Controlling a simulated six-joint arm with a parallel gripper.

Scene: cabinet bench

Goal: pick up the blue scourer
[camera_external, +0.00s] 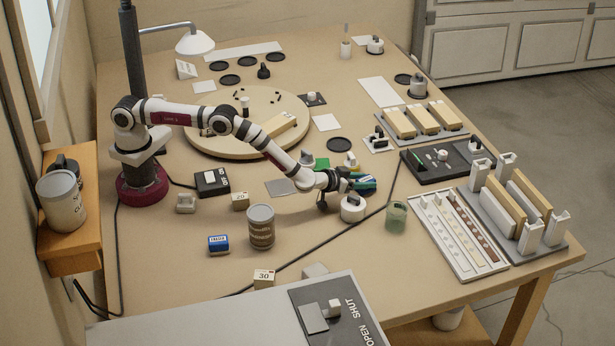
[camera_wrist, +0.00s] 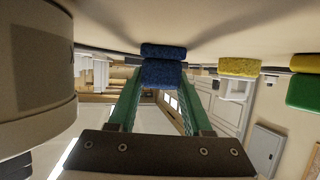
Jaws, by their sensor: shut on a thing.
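The blue scourer (camera_wrist: 162,74) sits between the green fingertips of my gripper (camera_wrist: 162,88) in the wrist view, with a finger against each side. My gripper (camera_external: 362,183) is shut on it. In the external view the gripper is low over the bench, right of centre, and the scourer is mostly hidden by the fingers. I cannot tell whether the scourer touches the bench.
A white round pot (camera_external: 352,210) stands close in front of the gripper. A yellow sponge (camera_wrist: 239,67) and a green block (camera_external: 321,164) are nearby. A black cable crosses the bench.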

